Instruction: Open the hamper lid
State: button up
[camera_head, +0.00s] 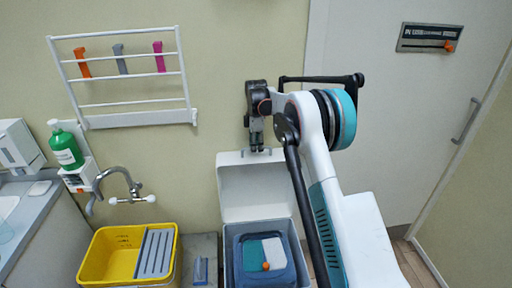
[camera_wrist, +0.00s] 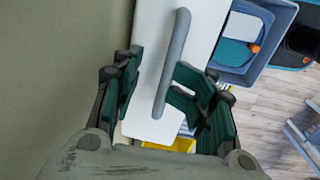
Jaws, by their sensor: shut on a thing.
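The hamper (camera_head: 228,262) stands on the floor at the bottom middle of the head view. Its white lid (camera_head: 250,190) is raised, standing roughly upright at the back of the opening. The blue inside shows, with teal and white cloth and an orange ball in it. My gripper (camera_head: 257,148) is at the lid's top edge. In the wrist view my gripper (camera_wrist: 158,88) has its fingers on both sides of the lid's grey bar handle (camera_wrist: 178,45) and is shut on it. The lid's white panel (camera_wrist: 150,35) shows behind the handle.
A yellow tub (camera_head: 105,262) with a grey ribbed board stands left of the hamper. A wall tap (camera_head: 120,185) and a white rack (camera_head: 125,85) are on the wall. A door (camera_head: 400,110) is at the right.

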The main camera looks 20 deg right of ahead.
notch_tip(320, 180, up, 11)
jog(key=shift+s+r, duration=0.15)
jog(key=shift+s, duration=0.2)
jog(key=s+a+r+m+t+b, duration=0.15)
jog(key=s+r+m, duration=0.35)
jog(key=s, duration=0.7)
jog(key=s+a+r+m+t+b, duration=0.1)
jog(key=s+r+m+t, duration=0.15)
jog(key=s+r, duration=0.65)
jog(key=s+f+m+t, duration=0.1)
jog(key=s+f+m, duration=0.2)
jog(key=s, duration=0.6)
jog(key=s+f+m+b, duration=0.1)
jog(key=s+f+m, duration=0.1)
jog(key=s+f, duration=0.4)
jog(key=s+a+f+m+t+b, duration=0.1)
jog(key=s+f+m, duration=0.2)
jog(key=s, duration=0.9)
notch_tip(320, 180, down, 2)
jog(key=shift+s+m+t, duration=0.3)
jog(key=shift+m, duration=0.05)
